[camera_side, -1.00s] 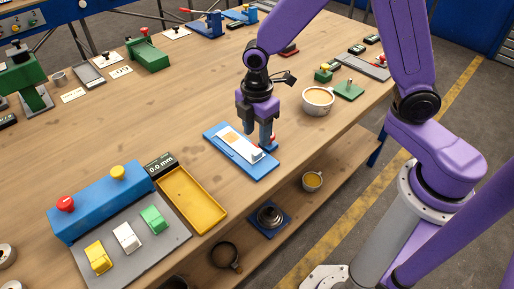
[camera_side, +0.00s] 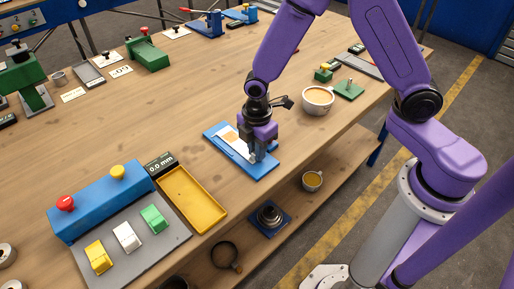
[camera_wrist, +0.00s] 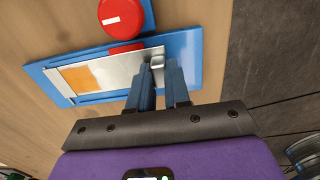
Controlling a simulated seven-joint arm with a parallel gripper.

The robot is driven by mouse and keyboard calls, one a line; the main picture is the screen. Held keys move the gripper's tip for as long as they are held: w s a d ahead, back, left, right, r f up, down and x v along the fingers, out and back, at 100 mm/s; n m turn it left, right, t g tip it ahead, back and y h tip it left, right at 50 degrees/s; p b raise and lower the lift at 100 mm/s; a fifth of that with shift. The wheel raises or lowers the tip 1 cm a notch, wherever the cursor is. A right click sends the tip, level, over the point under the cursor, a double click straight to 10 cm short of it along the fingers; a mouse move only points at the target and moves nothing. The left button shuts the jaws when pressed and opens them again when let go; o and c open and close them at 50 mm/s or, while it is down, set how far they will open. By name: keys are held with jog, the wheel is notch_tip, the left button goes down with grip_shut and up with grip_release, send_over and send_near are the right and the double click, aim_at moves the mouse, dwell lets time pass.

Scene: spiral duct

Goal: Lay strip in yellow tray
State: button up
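The strip (camera_wrist: 100,75), a pale metal plate with an orange patch, lies in a blue holder (camera_wrist: 200,62) on the bench. The strip also shows in the side view (camera_side: 229,136), its right end partly hidden by my gripper. My gripper (camera_side: 255,155) is low over that end, pointing down. In the wrist view its two fingers (camera_wrist: 161,70) are close together, with the small raised tab (camera_wrist: 157,60) of the strip between their tips. They look shut on the tab. The yellow tray (camera_side: 214,214) is empty, to the lower left of the holder.
A red round knob (camera_wrist: 122,16) stands beside the holder. Left of the tray is a blue box (camera_side: 92,207) with red and yellow buttons, and a 0.0 mm display (camera_side: 160,164). A cup (camera_side: 318,98) stands behind the gripper to the right. Bench between holder and tray is clear.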

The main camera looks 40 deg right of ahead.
grip_shut()
jog(key=shift+s, duration=0.1)
jog(key=shift+s+r, duration=0.15)
jog(key=shift+s, duration=2.5)
notch_tip(320, 180, up, 7)
jog(key=a, duration=2)
jog(key=shift+w+a+f, duration=0.1)
jog(key=shift+f, duration=1.85)
jog(key=shift+w+f, duration=0.1)
jog(key=shift+f, duration=1.8)
